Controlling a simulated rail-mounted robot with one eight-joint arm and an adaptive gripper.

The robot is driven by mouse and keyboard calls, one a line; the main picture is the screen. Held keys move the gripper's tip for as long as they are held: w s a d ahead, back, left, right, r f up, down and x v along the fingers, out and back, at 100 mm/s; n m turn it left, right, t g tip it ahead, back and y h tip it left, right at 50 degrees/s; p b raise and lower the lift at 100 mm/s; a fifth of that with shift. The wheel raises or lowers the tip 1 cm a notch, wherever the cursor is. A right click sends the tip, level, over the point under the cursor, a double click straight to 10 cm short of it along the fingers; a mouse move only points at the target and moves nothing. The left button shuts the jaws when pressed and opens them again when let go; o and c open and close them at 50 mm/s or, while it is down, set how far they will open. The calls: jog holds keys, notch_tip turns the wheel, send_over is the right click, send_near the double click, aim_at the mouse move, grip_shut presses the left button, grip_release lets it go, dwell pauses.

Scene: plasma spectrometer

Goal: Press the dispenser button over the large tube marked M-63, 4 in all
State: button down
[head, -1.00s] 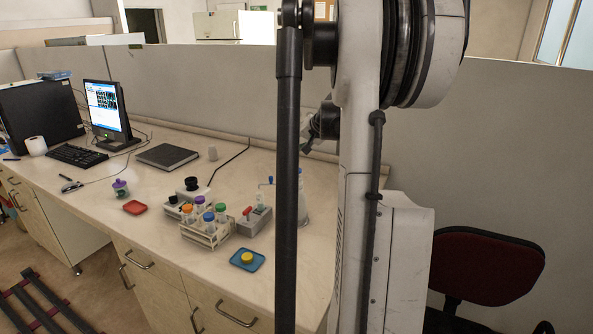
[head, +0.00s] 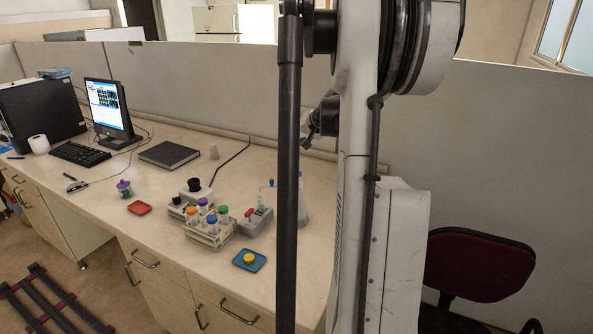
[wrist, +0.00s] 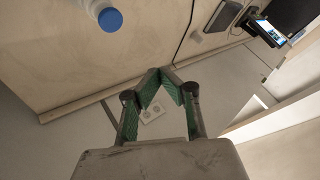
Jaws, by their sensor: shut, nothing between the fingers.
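A rack (head: 210,238) with several tubes capped in orange, purple, green and blue stands on the bench in the head view. Right behind it is a small grey device with a red-topped part (head: 250,213). A clear flask-like vessel (head: 303,213) and a blue-tipped spout (head: 267,184) show beside my dark arm link, which partly hides them. No M-63 mark is legible, and I cannot make out a dispenser button. In the wrist view my gripper (wrist: 160,76) is shut and empty, its green-padded fingers meeting at the tips, apart from a blue-capped clear container (wrist: 110,18).
A blue tray with a yellow piece (head: 249,259), a red dish (head: 139,208), a purple-topped vessel (head: 124,188) and a closed black notebook (head: 168,154) lie on the bench. A monitor (head: 109,108) stands at left. A red chair (head: 472,265) is at right.

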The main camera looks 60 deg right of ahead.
aim_at(297, 173)
jog(key=shift+f, duration=0.15)
jog(key=shift+f+b, duration=2.55)
jog(key=shift+f, duration=1.75)
jog(key=shift+f, duration=0.15)
jog(key=shift+f+b, duration=0.3)
jog(key=shift+b, duration=0.2)
jog(key=shift+f+b, duration=0.6)
jog(key=shift+f, duration=0.2)
jog(key=shift+r, duration=0.1)
jog(key=shift+r+p, duration=0.6)
jog(key=shift+r, duration=0.55)
jog(key=shift+r+p, duration=1.2)
jog(key=shift+r, duration=1.3)
